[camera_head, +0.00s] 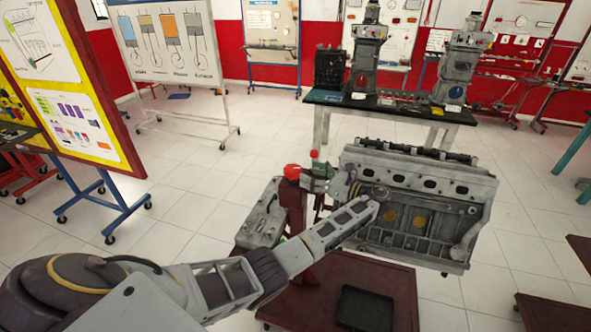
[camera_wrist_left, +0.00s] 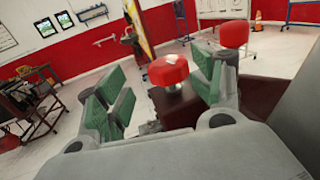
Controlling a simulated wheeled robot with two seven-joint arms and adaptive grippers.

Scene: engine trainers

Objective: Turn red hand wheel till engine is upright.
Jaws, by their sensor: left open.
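The red hand wheel (camera_head: 292,172) is at the left end of the engine stand in the head view. In the left wrist view, a red knob-like part of the wheel (camera_wrist_left: 168,70) shows between green-padded fingers. My left gripper (camera_head: 312,172) is open beside the wheel, its fingers pointing left towards it; it also shows in the left wrist view (camera_wrist_left: 163,85). I cannot tell whether either finger touches the red part. The grey engine block (camera_head: 425,210) hangs on the stand with its long side facing me; its exact tilt is hard to judge. My left forearm hides part of the stand.
The stand's dark red base (camera_head: 400,295) carries a black tray (camera_head: 365,308). Behind the engine, a table (camera_head: 390,108) bears other machine parts. A yellow display board (camera_head: 75,125) stands at the left. Open white floor (camera_head: 190,195) lies between the board and stand.

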